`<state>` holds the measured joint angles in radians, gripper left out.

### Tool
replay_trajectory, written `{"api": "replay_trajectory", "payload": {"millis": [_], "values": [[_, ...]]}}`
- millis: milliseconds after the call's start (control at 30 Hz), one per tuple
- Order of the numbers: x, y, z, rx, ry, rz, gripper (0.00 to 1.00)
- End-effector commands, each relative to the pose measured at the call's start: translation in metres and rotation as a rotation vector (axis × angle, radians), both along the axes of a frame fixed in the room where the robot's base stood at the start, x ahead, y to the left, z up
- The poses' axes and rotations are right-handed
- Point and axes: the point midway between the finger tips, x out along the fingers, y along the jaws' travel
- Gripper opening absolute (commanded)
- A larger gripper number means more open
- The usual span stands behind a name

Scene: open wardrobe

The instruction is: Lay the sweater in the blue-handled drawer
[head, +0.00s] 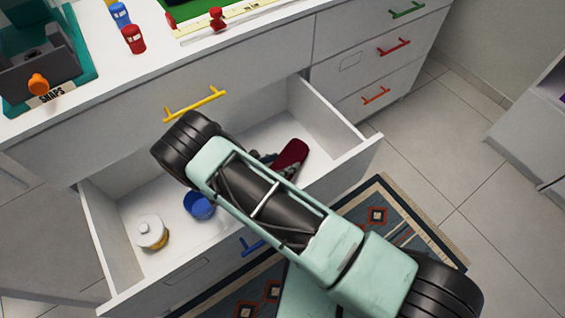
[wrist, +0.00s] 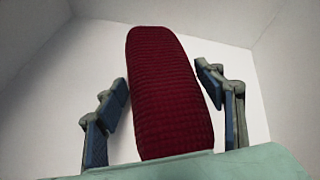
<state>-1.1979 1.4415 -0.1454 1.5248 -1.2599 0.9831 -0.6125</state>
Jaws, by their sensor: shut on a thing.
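The sweater (head: 291,155) is a dark red, knitted, folded bundle with a rounded end. It is in or just above the right part of the open blue-handled drawer (head: 350,138); I cannot tell whether it touches the floor of the drawer. My gripper (head: 275,165) is shut on the sweater, partly hidden behind my arm in the head view. In the wrist view the sweater (wrist: 170,95) stands lengthwise between the two fingers, with white drawer surfaces behind it. The blue handle (head: 252,246) shows partly beside my arm on the drawer front.
The drawer also holds a blue cup (head: 199,205) and a white-lidded jar (head: 150,230) at the left. A closed yellow-handled drawer (head: 195,104) is above. Closed drawers with green, red and orange handles stand at the right. A patterned rug (head: 395,215) lies on the tiled floor.

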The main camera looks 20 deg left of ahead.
Motion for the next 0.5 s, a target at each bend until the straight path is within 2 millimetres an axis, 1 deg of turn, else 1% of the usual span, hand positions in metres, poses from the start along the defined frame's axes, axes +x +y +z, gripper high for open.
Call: {"api": "replay_trajectory", "payload": {"millis": [33,167,500], "values": [[-0.0005,0.0000,-0.0003,0.000,0.001,0.000,0.66],[-0.0004,0.0000,-0.0001,0.000,0.001,0.000,0.81],[-0.0021,0.0017,0.0017,0.001,0.001,0.001,0.81]]}}
